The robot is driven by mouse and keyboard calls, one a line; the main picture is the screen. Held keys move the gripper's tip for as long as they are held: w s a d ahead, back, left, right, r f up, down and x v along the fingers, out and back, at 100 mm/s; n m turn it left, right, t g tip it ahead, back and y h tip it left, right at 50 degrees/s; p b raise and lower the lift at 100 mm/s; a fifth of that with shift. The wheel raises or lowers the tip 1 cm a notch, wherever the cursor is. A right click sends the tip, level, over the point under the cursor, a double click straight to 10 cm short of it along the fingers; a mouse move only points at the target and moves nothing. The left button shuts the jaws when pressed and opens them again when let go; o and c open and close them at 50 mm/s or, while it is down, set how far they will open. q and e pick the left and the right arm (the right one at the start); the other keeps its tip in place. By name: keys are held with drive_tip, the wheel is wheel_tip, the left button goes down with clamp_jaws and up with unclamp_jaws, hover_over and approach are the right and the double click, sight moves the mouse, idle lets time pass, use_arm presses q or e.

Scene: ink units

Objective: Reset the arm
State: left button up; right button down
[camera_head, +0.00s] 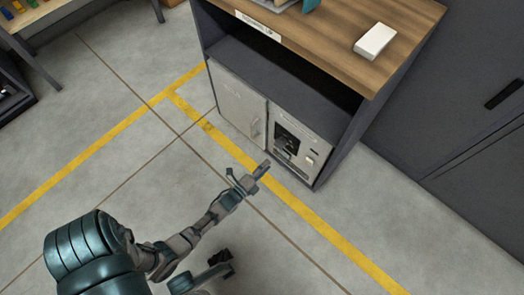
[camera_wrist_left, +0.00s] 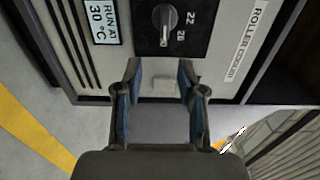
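My left gripper (camera_head: 262,170) reaches toward the front of a low cabinet. In the left wrist view its two fingers (camera_wrist_left: 158,72) are apart with nothing between them. In the head view this cooler panel (camera_head: 293,146) is at the cabinet's lower right. A dark gripper-like part of mine (camera_head: 221,261) shows low in the head view, too unclear to tell its fingers.
The cabinet has a wooden top (camera_head: 330,35) with a white box (camera_head: 375,41) on it. A grey door (camera_head: 238,103) with a handle is left of the cooler. Yellow lines (camera_head: 110,143) mark the open concrete floor. Dark tall cabinets (camera_head: 450,90) stand at right.

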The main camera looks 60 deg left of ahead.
use_arm(q)
drive_tip(key=shift+v, duration=1.05)
drive_tip(key=shift+r, duration=0.1)
